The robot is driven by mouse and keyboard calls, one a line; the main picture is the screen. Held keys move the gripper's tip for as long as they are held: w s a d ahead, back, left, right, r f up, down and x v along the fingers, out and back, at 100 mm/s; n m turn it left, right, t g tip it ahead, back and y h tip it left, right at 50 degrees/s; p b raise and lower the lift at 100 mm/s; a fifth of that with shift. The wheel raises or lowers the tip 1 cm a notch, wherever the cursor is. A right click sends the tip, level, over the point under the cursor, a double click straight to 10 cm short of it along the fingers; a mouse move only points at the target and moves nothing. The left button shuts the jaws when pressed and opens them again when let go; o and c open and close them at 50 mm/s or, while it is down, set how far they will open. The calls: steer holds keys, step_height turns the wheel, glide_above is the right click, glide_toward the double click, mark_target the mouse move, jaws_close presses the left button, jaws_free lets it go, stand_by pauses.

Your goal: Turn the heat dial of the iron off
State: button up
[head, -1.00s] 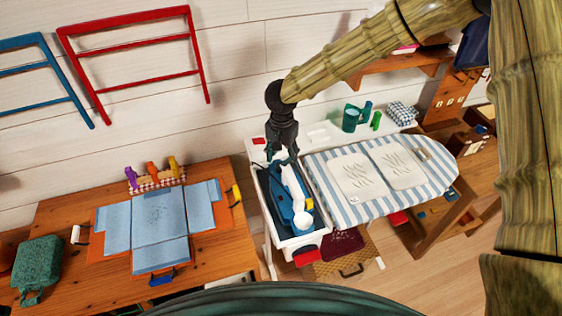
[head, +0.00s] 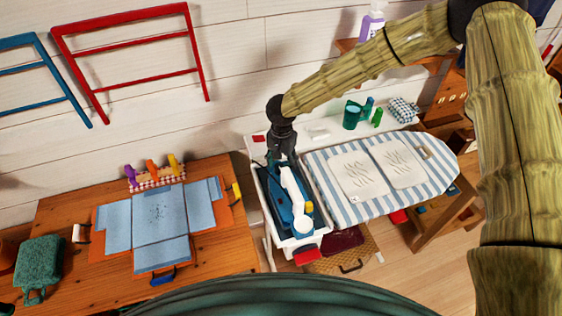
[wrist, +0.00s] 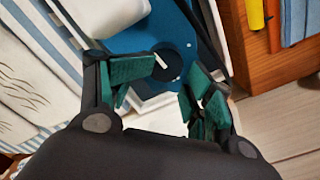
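The iron (head: 283,208) is blue with a white handle (head: 294,196). It lies in a white tray (head: 321,233) at the left end of the striped ironing board. In the wrist view its blue body (wrist: 170,25) fills the upper middle. A dark round dial with a white mark (wrist: 163,62) shows on that body, close to my fingertips. My gripper (wrist: 172,75) is open, with its green-padded fingers apart on either side of the dial. I cannot tell whether they touch it. In the head view my gripper (head: 283,153) is over the iron's far end, and its fingertips are hidden.
The striped board (head: 338,205) with white folded cloths is right of the tray. A wooden table (head: 60,217) with blue cloth stands left. Green containers (head: 352,115) stand on the shelf behind. The white plank wall is close behind my gripper.

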steer(key=shift+s+a, duration=0.1)
steer(key=shift+a, duration=0.1)
jaws_close()
steer(key=shift+a, duration=0.1)
steer(key=shift+d, duration=0.25)
